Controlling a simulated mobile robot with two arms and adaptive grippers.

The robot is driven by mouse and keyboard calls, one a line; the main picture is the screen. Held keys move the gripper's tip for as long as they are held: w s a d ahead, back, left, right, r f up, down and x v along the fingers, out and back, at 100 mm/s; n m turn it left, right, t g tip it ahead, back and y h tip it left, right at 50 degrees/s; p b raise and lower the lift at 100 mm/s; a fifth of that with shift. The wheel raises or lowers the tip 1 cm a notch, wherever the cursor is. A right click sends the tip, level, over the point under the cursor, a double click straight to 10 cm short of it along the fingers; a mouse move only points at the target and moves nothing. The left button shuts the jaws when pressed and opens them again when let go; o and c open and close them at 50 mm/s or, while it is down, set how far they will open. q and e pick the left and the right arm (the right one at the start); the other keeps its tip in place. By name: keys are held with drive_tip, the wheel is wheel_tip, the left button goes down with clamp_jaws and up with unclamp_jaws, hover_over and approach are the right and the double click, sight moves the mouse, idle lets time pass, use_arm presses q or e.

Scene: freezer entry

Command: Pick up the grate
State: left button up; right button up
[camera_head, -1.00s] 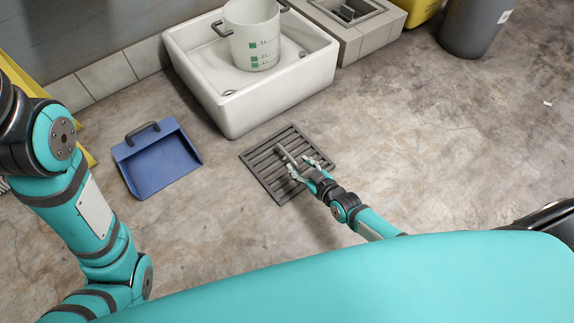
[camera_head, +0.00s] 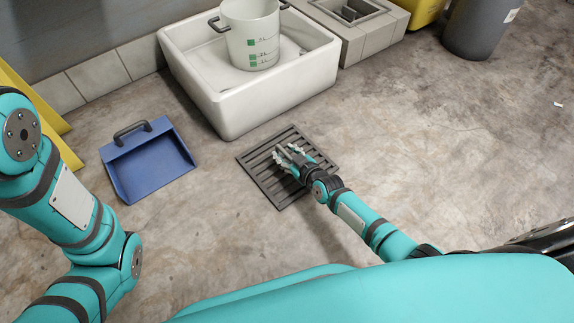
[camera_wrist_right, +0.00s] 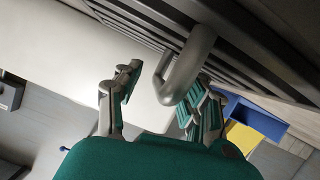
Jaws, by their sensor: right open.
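The grate (camera_head: 268,183) is a dark square of slats lying flat on the concrete floor in front of the white sink. It also shows in the right wrist view (camera_wrist_right: 245,48), with a grey bar handle (camera_wrist_right: 189,65) standing out from it. My right gripper (camera_head: 287,157) is over the grate's middle. In the right wrist view its fingers (camera_wrist_right: 160,98) are apart, with the handle's end between or just beyond them; contact cannot be made out. My left arm comes in at the left, but its gripper is out of view.
A white sink (camera_head: 232,118) holding a measuring bucket (camera_head: 250,35) stands just behind the grate. A blue dustpan (camera_head: 150,165) lies to the left. A block with a square opening (camera_head: 352,25) and a grey bin (camera_head: 480,28) are behind.

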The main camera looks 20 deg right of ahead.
clamp_jaws()
idle(0.3)
drive_tip(key=shift+r, duration=0.2)
drive_tip(key=shift+r, duration=0.1)
